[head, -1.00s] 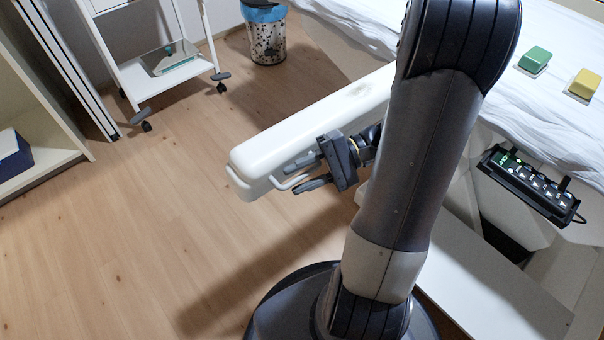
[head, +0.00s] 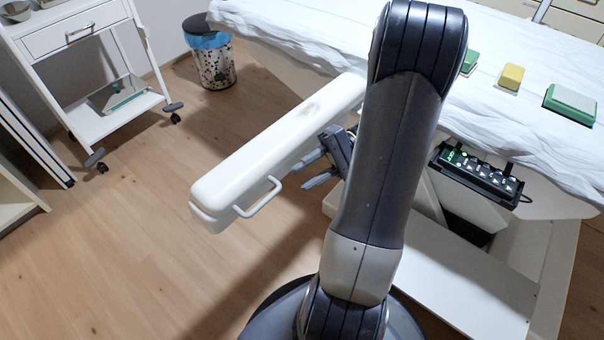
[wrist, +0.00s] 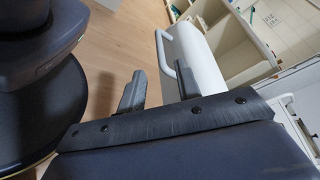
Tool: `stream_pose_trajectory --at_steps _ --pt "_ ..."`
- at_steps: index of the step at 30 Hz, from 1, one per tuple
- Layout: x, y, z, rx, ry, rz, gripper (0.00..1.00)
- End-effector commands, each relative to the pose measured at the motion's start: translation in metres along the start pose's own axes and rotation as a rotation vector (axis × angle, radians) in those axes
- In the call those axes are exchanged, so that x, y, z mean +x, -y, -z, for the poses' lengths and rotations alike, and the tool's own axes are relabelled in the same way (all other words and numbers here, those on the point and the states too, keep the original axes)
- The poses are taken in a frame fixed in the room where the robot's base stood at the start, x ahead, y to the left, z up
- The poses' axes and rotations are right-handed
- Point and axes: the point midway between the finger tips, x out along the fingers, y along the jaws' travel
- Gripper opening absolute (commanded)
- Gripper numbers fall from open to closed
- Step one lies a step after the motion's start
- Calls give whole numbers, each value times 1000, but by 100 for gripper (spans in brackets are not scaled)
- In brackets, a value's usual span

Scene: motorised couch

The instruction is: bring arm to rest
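My gripper (head: 307,170) is beside the couch's white arm (head: 275,140), on the side with the handle. The couch's arm is a long padded bar sticking out from the couch over the floor. Its white bar handle (head: 260,198) shows near the free end, left of my gripper and apart from it. In the wrist view my gripper (wrist: 162,76) has its two fingers spread with nothing between them. The handle (wrist: 164,52) and the white arm (wrist: 197,60) lie beyond the fingertips there. My own arm hides part of the couch.
A keypad with a green light (head: 480,175) hangs on the couch side. Green and yellow blocks (head: 511,77) lie on the white sheet. A trolley (head: 85,60) and a speckled bin (head: 211,62) stand at the back left. Wooden floor (head: 120,235) is clear at the left.

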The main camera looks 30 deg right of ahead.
Motion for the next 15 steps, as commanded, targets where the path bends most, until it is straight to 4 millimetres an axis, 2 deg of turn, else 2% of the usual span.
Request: stream_pose_trajectory --at_steps 8,11,15 --pt "4 0 0 0 0 0 33" --pt "14 -1 0 0 3 -1 33" --pt "39 -1 0 -1 4 -1 33"
